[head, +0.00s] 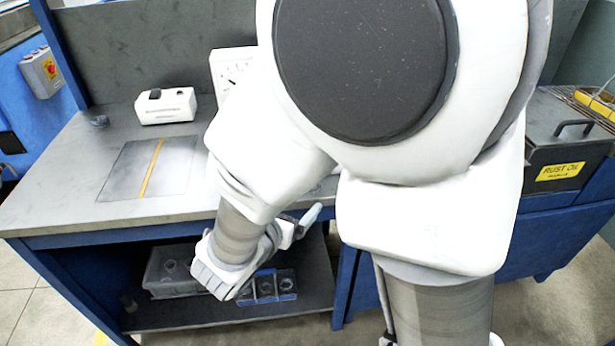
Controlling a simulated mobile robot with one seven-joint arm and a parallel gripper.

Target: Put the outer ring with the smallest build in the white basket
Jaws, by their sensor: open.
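My white arm covers the middle of the head view and bends down to the front of the workbench. My gripper (303,226) shows only in part beside the wrist, before the bench's front edge. One pale finger sticks up to the right, the jaws are open, and I see nothing held. A blue holder (243,300) with several ring-like metal parts (286,284) sits on the lower shelf, below the wrist and partly hidden by it. Their sizes are hard to compare. A pale grey-white bin (160,284) stands left of it with round parts inside. I cannot tell whether it is the white basket.
The workbench top (65,185) is mostly clear on the left, with an inset plate (120,172) bearing a yellow stripe. A white device (168,108) stands behind it. The lower shelf (318,285) is enclosed under the bench. A rust oil box (565,150) is at right.

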